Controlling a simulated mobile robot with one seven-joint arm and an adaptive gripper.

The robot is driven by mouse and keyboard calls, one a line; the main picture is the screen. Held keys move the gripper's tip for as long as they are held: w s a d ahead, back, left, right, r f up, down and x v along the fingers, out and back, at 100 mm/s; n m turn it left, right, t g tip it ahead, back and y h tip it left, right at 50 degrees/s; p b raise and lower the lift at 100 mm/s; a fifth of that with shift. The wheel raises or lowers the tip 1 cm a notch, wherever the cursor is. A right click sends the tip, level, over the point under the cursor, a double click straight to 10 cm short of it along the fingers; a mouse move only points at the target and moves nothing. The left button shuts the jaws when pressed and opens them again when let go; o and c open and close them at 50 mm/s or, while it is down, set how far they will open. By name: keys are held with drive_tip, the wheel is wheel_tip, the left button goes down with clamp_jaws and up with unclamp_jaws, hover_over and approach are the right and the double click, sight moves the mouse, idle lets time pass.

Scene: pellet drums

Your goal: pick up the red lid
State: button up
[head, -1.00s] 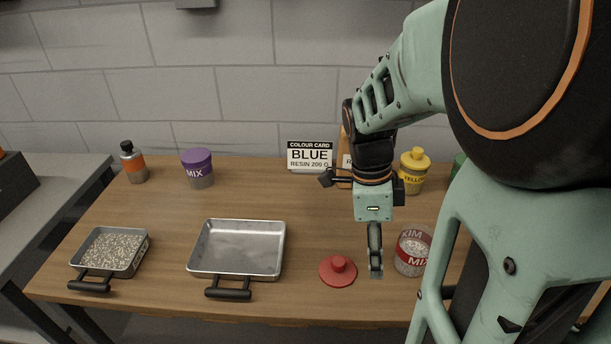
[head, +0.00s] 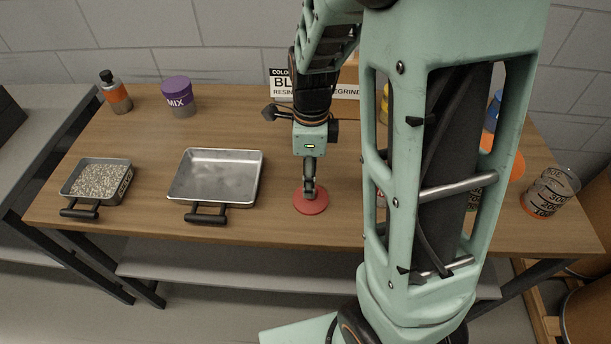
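The red lid (head: 313,207) lies flat on the wooden table, to the right of the empty metal tray. It is a round disc, and its knob is hidden behind my fingers. My gripper (head: 309,192) points straight down over the middle of the lid, with its fingertips at the knob. I see the fingers edge-on, so the gap between them does not show. I cannot tell whether they grip the knob. The lid appears to rest on the table.
An empty metal tray (head: 213,178) and a smaller pan of pellets (head: 102,182) sit to the left. A purple-lidded jar (head: 179,97) and an orange-banded bottle (head: 116,93) stand behind. A clear measuring beaker (head: 550,191) stands at the right edge. My arm hides much of the table's right half.

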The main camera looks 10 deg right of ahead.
drive_tip(key=shift+w+d+f, duration=0.1)
drive_tip(key=shift+w+f, duration=0.05)
drive_tip(key=shift+f, duration=1.45)
drive_tip(key=shift+w+d+f, duration=0.1)
drive_tip(key=shift+f, duration=1.5)
drive_tip(key=shift+c, duration=0.2)
drive_tip(key=c, duration=1)
